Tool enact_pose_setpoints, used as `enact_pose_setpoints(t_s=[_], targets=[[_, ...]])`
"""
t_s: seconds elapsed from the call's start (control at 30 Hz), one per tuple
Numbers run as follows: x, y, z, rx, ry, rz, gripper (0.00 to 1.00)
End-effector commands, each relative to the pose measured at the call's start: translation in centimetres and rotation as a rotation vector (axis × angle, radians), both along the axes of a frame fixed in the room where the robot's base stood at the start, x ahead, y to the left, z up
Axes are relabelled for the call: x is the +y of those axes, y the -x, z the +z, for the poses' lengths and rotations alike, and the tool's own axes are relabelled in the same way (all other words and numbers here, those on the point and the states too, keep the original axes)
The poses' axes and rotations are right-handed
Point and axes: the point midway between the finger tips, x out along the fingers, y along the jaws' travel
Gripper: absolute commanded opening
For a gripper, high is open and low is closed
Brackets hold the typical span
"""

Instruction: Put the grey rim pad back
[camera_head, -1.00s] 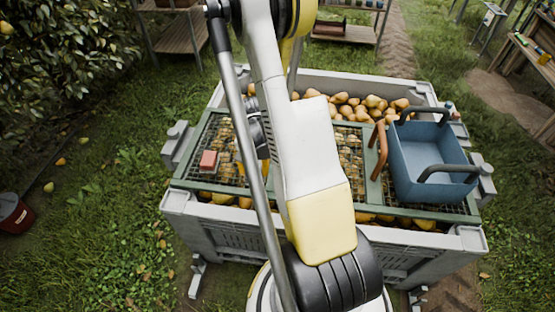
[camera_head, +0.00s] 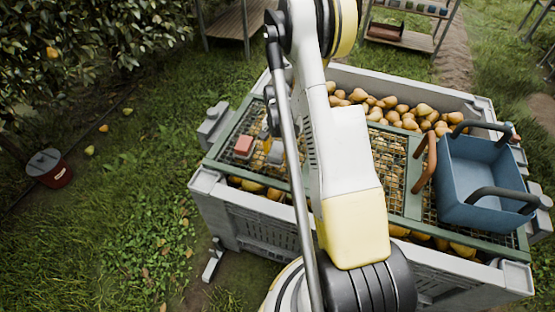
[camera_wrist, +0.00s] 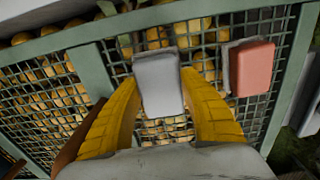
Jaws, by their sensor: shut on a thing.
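In the wrist view, my gripper (camera_wrist: 158,80) has its two yellow fingers closed on the sides of a grey pad (camera_wrist: 157,72). The pad is held over the wire mesh; any gap beneath it cannot be judged. In the head view my arm hides most of the gripper. The large grey bin (camera_head: 245,217) has a green-framed mesh (camera_head: 405,166) across it, with pears below. Grey blocks sit at the bin's rim, one on the left (camera_head: 214,122) and one at the right (camera_head: 543,207).
A red pad (camera_wrist: 254,70) with a grey back lies on the mesh, right of the held pad. A blue tub (camera_head: 472,176) with dark handles sits on the right of the frame, beside a brown handle (camera_head: 431,160). A red bucket (camera_head: 58,177) stands on open grass at left.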

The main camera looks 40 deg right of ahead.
Motion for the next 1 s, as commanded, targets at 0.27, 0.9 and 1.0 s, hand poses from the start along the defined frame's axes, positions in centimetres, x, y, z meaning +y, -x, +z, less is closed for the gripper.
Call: enact_pose_setpoints(t_s=[0.27, 0.9, 1.0], targets=[[0.0, 0.0, -3.1, 0.0, 0.0, 0.0, 0.14], [0.0, 0.0, -3.2, 0.0, 0.0, 0.001, 0.67], [0.0, 0.0, -2.6, 0.0, 0.0, 0.001, 0.67]])
